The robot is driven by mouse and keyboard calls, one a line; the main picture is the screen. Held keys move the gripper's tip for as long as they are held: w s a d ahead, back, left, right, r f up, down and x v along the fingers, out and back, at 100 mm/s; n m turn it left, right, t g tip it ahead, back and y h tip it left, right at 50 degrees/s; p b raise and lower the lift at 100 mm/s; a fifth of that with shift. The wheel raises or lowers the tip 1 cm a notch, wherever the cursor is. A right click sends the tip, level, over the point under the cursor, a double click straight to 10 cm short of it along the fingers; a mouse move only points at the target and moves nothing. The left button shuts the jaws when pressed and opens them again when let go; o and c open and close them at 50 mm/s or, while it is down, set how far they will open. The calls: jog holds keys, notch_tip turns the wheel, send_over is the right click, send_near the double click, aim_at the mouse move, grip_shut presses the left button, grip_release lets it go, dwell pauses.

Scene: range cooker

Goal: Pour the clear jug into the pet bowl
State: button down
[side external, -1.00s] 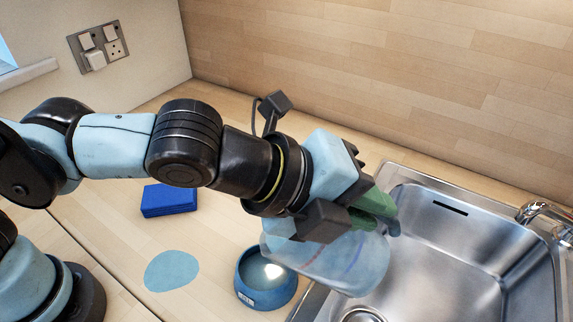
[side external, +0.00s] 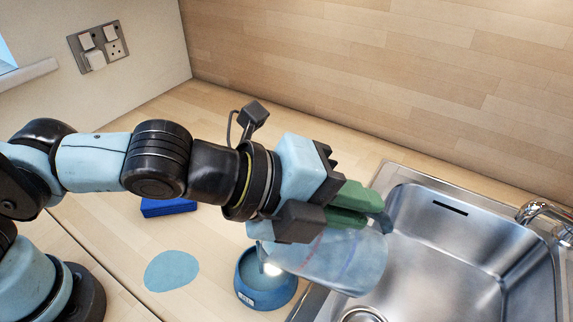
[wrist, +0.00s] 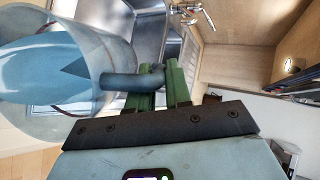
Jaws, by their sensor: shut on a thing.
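The clear jug (side external: 345,262) is tipped far over on its side, base to the right by the sink. Its mouth is at the left, above the blue pet bowl (side external: 265,301). A pale streak, seemingly water, runs from the mouth down into the bowl. The bowl stands upright on the counter, partly hidden by the jug. My gripper (side external: 378,207), with green fingers, is shut on the jug's handle. In the wrist view, the handle (wrist: 132,80) lies between the fingers, and light blue liquid shows inside the jug (wrist: 85,40).
The steel sink (side external: 470,245) with its tap (side external: 540,210) is at the right. A flat light blue round mat (side external: 171,271) lies left of the bowl. A blue block (side external: 168,207) sits behind my arm. The wooden wall closes the back.

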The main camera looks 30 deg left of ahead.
aim_at(378, 242)
jog(key=shift+d, duration=0.15)
dwell(0.3)
jog(key=shift+w+d+g+y, duration=0.3)
jog(key=shift+d+y, duration=0.3)
jog(key=shift+d, duration=0.15)
jog(key=shift+w+d+f+m+g+y, duration=0.1)
jog(key=shift+d+m+g+y, duration=0.1)
jog(key=shift+d+y, duration=0.15)
jog(key=shift+w+d+m+g+y, duration=0.1)
jog(key=shift+d+m+y, duration=0.15)
jog(key=shift+y, duration=0.1)
jog(key=shift+w+d+f+m+g+y, duration=0.25)
jog(key=shift+d+f+g+y, duration=0.35)
jog(key=shift+y, duration=0.4)
jog(key=shift+w+d+f+m+g+y, duration=0.15)
jog(key=shift+d+f+g+y, duration=0.1)
jog(key=shift+f+y, duration=0.35)
jog(key=shift+d+f+m+g+y, duration=0.15)
jog(key=shift+d+f+y, duration=0.15)
jog(key=shift+y, duration=0.5)
jog(key=shift+a+f+m+g+y, duration=0.2)
jog(key=shift+m+g+y, duration=0.15)
jog(key=shift+y, duration=0.75)
jog(key=shift+a+f+g+y, duration=0.2)
jog(key=shift+f+g+y, duration=0.1)
jog(key=shift+y, duration=0.5)
